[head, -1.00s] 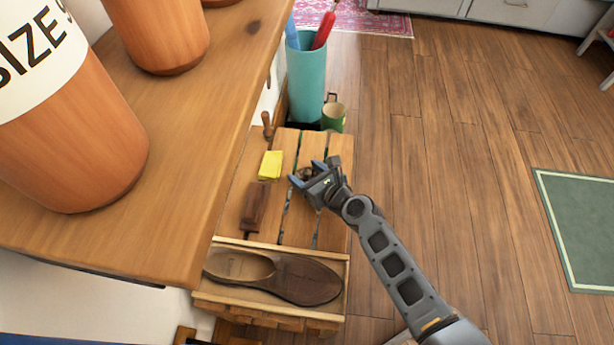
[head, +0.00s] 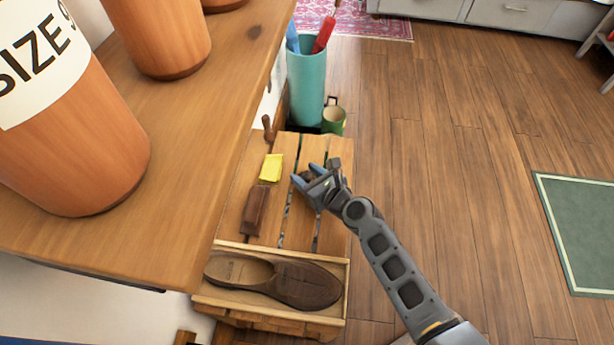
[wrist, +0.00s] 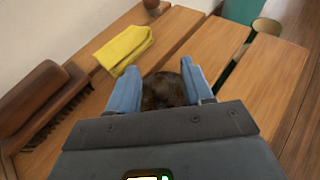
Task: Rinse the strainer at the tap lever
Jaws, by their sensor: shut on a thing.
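My gripper (head: 310,174) is low over the slatted wooden bench (head: 284,150). In the wrist view its two blue fingers (wrist: 158,78) are shut on a dark brown rounded thing (wrist: 163,92), one finger on each side. The gripper body hides the near part of that thing, and I cannot tell whether it touches the slats. I see no strainer and no tap lever that I can make out in either view.
A yellow cloth (head: 271,167) and a brown brush (head: 255,210) lie left of my gripper. A brown shoe (head: 300,284) lies in the bench's front tray.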

